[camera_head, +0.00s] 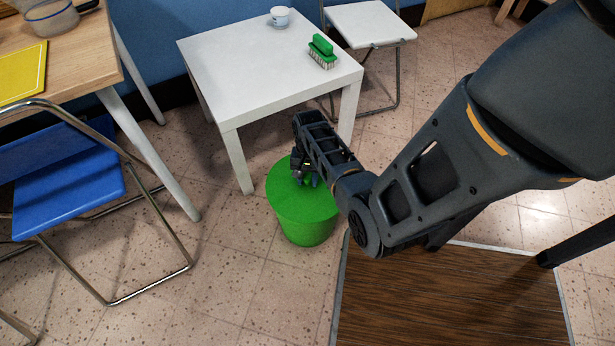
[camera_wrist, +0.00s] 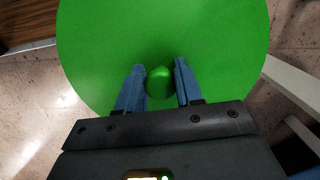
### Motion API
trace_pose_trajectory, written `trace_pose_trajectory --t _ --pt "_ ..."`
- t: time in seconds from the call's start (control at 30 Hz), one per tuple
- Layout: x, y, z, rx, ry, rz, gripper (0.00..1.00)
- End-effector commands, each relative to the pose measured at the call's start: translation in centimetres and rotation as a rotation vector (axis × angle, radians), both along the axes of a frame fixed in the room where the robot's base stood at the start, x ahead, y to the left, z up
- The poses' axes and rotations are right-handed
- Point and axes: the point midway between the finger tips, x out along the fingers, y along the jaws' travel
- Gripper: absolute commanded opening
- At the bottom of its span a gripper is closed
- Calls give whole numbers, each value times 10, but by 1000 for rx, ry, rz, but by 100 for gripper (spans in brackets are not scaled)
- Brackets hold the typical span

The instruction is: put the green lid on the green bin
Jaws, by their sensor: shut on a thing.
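The green lid (camera_head: 283,188) is a flat disc that lies level over the top of the green bin (camera_head: 306,230), which stands upright on the floor. From the head view I cannot tell if it is fully seated on the rim. My gripper (camera_head: 304,176) points down at the lid's middle and is shut on its knob. In the wrist view the lid (camera_wrist: 215,45) fills the upper middle, and its small round knob (camera_wrist: 159,84) sits between my two blue fingers (camera_wrist: 159,68). The lid hides the bin's opening, and the bin's wall does not show there.
A white table (camera_head: 265,75) with a green brush (camera_head: 321,52) and a white cup (camera_head: 280,17) stands just behind the bin. A blue folding chair (camera_head: 70,190) and a wooden table (camera_head: 95,50) are at the left. Tiled floor is free left of the bin.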

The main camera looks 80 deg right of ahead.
Motion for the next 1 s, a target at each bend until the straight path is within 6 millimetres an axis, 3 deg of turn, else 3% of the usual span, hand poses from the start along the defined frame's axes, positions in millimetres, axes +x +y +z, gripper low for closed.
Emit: trace_pose_trajectory --t 0.17,0.2,0.47,0.77,1.0 --pt "0 0 -4 0 0 0 0" --pt "0 0 -3 0 0 0 40" --pt "0 0 -3 0 0 0 64" --pt "0 0 0 -1 0 0 65" --pt "0 -5 35 -3 -1 0 65"
